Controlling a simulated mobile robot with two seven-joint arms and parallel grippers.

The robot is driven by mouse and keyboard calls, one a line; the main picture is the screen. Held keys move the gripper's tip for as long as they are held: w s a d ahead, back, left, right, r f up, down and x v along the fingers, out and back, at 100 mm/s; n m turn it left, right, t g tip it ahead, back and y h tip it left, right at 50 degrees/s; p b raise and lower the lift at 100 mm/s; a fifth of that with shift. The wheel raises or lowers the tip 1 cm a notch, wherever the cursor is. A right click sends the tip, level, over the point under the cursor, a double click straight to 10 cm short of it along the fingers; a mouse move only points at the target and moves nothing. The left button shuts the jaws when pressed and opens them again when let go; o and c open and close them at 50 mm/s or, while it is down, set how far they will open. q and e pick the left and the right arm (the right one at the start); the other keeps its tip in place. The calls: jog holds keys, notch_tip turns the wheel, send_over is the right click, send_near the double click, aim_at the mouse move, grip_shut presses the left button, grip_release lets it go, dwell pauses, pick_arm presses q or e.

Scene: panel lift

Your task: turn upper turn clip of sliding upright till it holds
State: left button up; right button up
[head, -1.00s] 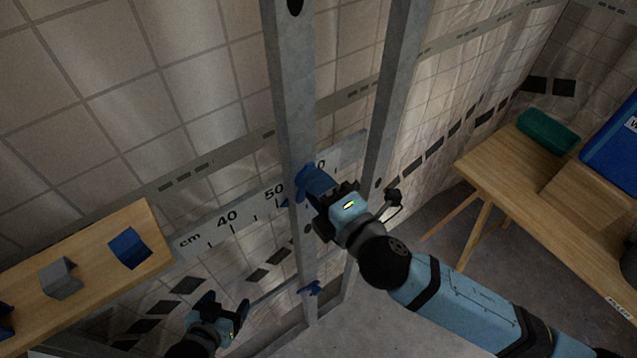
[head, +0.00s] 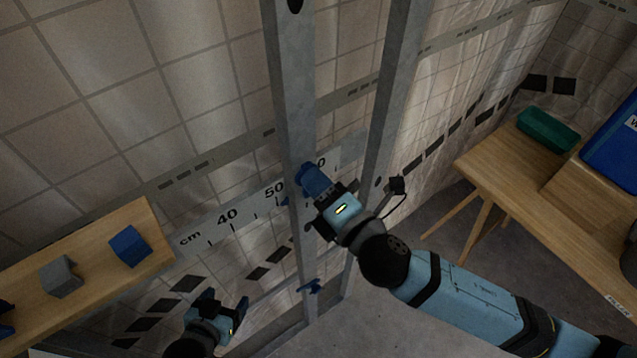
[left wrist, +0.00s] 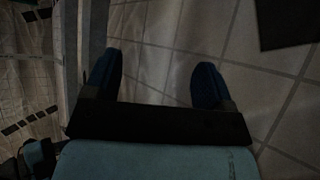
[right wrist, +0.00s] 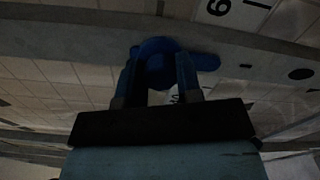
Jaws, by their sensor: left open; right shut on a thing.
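The sliding upright (head: 294,120) is a grey metal post in front of the tiled wall. The upper turn clip (right wrist: 157,66) is blue and sits on the upright, between the fingers of my right gripper (right wrist: 157,78). That gripper is shut on it; in the head view the right gripper (head: 318,182) hides most of the clip. In the right wrist view a blue lobe of the clip sticks out to the right. A lower blue clip (head: 311,287) sits further down the upright. My left gripper (head: 222,308) is open and empty, low and left of the upright, and also shows in the left wrist view (left wrist: 155,85).
A centimetre scale (head: 235,213) runs along the wall behind the upright. A second grey post (head: 393,90) stands to the right. A wooden shelf (head: 75,262) with blue and grey pieces is at left. A wooden table (head: 520,190) with a green box (head: 548,130) is at right.

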jog(key=o, duration=0.9)
jog(key=shift+o, duration=0.2)
jog(key=shift+d, duration=0.1)
jog(key=b+v, duration=0.4)
jog(key=v, duration=0.9)
jog(key=shift+s+d, duration=0.2)
jog(key=shift+s, duration=0.15)
jog(key=w+d+f+m+g+h, duration=0.1)
jog(key=w+d+f+m+h, duration=0.15)
jog(key=f+m, duration=0.6)
jog(key=w+d+f+m+g+h, duration=0.1)
jog(key=w+d+f+m+h, duration=0.15)
jog(key=f+m, duration=0.55)
jog(key=s+d+f+m+h, duration=0.1)
jog(key=s+d+f+m, duration=0.1)
jog(key=f+m, duration=0.3)
jog(key=s+d+f+m+g+h, duration=0.1)
jog(key=s+d+f+m, duration=0.2)
jog(key=f, duration=0.5)
jog(key=shift+s+d+f+m+g, duration=0.3)
jog(key=shift+d+f+m, duration=0.1)
jog(key=shift+d+m, duration=0.45)
